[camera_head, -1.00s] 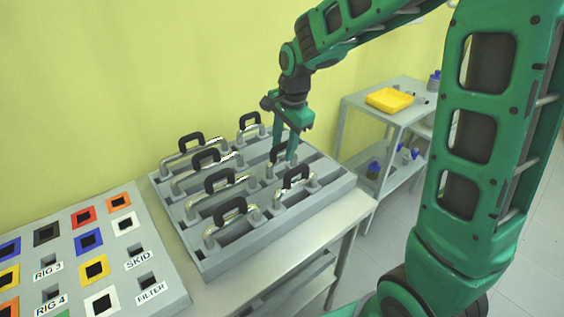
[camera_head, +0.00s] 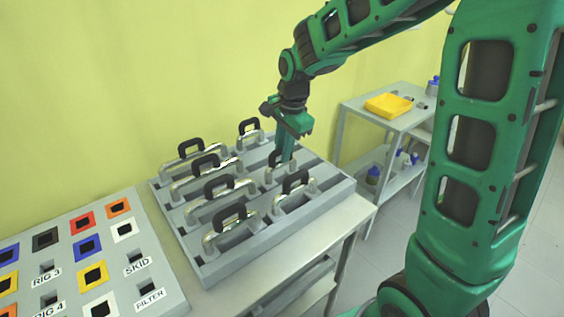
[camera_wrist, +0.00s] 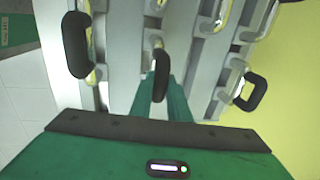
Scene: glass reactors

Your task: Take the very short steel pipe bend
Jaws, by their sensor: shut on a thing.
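A very short steel pipe bend (camera_head: 269,176) with a black handle sits in the grey slotted rack, in the right-hand row. My gripper (camera_head: 286,160) points down over it, and its green fingers are shut on the black handle. In the wrist view the handle (camera_wrist: 160,78) stands between the two fingers, with a bit of the steel pipe showing beyond it. The fingers hide part of the bend in the head view. I cannot see a gap between the bend and the rack.
The grey rack (camera_head: 208,262) holds several other steel bends with black handles, close on the left, front and back. A panel with coloured square sockets (camera_head: 172,290) lies at the left. A side table with a yellow tray (camera_head: 388,105) stands at the back right.

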